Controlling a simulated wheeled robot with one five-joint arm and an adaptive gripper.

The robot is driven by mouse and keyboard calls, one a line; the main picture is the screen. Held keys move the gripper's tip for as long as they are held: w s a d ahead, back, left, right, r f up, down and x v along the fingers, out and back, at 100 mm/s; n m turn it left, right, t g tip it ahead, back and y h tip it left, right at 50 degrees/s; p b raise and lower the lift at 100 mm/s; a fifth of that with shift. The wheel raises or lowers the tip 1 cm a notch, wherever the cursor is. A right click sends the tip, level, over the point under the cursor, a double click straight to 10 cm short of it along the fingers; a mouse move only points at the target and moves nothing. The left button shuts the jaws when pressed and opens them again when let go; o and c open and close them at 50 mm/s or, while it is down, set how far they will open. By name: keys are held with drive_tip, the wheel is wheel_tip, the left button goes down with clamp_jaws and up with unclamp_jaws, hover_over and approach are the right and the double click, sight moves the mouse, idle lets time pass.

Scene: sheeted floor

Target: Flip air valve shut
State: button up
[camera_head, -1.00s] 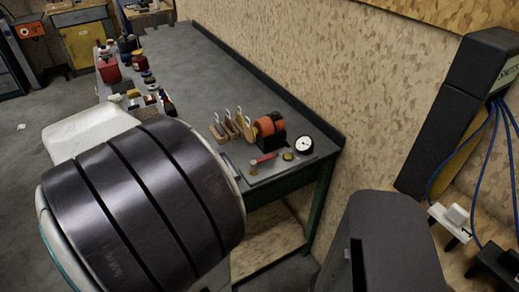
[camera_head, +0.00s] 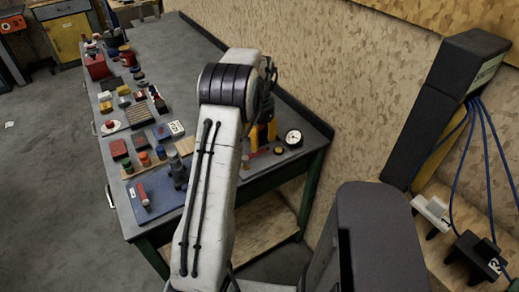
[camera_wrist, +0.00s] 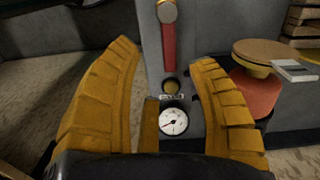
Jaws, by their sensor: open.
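The air valve's red lever (camera_wrist: 169,48) lies along a grey plate (camera_wrist: 152,70) in the wrist view, with a brass round end (camera_wrist: 167,12). A small brass knob (camera_wrist: 171,87) and a white dial gauge (camera_wrist: 173,121) line up with it. In the head view the gauge (camera_head: 293,137) and knob (camera_head: 279,150) show on the bench's near right corner; the lever is mostly hidden there by my arm. My gripper (camera_wrist: 165,55) is open and empty, its yellow fingers either side of the lever's line in the wrist view. It also shows in the head view (camera_head: 263,135).
An orange-red machine with a wooden disc (camera_wrist: 265,52) stands close right of my fingers in the wrist view. A speckled wall (camera_head: 340,85) borders the bench's right side.

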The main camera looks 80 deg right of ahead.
sight(259, 153)
drive_tip(key=shift+d+r+m, duration=0.35)
drive_tip(key=shift+m, duration=0.55)
drive_tip(key=shift+f+p, duration=0.5)
drive_tip(key=shift+f, duration=3)
drive_tip(key=shift+o, duration=0.3)
drive_tip(key=c, duration=1.1)
clamp_jaws()
